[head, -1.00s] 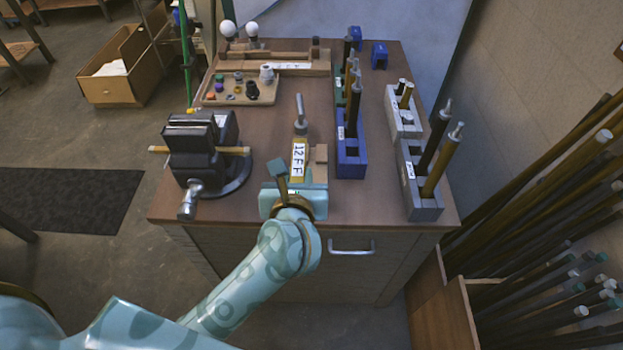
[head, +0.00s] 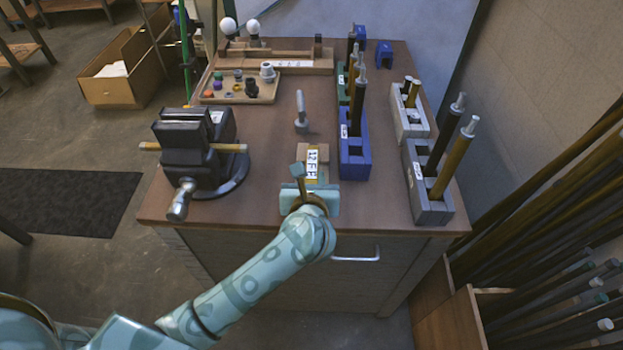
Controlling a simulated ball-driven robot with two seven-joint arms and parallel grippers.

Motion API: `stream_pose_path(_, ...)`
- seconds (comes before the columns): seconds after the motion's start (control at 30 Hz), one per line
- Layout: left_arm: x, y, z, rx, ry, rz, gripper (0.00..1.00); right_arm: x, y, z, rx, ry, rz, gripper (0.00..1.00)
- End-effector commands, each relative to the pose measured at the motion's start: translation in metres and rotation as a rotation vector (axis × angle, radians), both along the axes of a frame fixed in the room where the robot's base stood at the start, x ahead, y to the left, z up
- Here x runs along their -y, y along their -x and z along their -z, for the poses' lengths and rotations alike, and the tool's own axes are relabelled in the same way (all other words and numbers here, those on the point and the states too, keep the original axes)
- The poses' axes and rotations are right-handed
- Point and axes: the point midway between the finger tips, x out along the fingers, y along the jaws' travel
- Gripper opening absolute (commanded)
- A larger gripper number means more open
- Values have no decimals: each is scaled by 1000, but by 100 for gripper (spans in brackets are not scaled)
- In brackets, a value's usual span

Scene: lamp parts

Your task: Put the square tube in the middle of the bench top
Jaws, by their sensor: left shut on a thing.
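The brass-coloured square tube (head: 311,178) carries a white label marked with black characters. It shows at the front middle of the bench top (head: 270,195), just beyond my left gripper (head: 309,192). My left gripper is shut on the tube, and its jaws and wrist hide the tube's near part. I cannot tell whether the tube touches the bench top. My right gripper is not in view.
A wooden block (head: 310,152) lies just behind the tube, with a grey metal tool (head: 301,115) beyond. A black vise (head: 197,150) stands left; a blue rack (head: 354,155) and grey rack (head: 427,185) holding rods stand right. Bare bench lies between the vise and tube.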

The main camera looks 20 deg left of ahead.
Motion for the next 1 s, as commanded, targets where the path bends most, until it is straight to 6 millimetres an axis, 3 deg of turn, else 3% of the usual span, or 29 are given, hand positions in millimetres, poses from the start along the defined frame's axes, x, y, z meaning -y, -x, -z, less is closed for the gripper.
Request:
stream_pose_path(0.1,0,0,5,-1,0,0,3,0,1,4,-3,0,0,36)
stream_pose_path(0.13,0,0,4,-1,0,0,35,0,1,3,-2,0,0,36)
stream_pose_path(0.2,0,0,3,0,0,0,49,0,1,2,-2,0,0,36)
stream_pose_path(0.57,2,4,2,0,1,2,49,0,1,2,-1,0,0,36)
stream_pose_path(0.67,6,18,-6,0,2,1,49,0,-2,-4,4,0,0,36)
stream_pose_path(1.0,26,102,-35,-1,4,0,49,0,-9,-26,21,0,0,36)
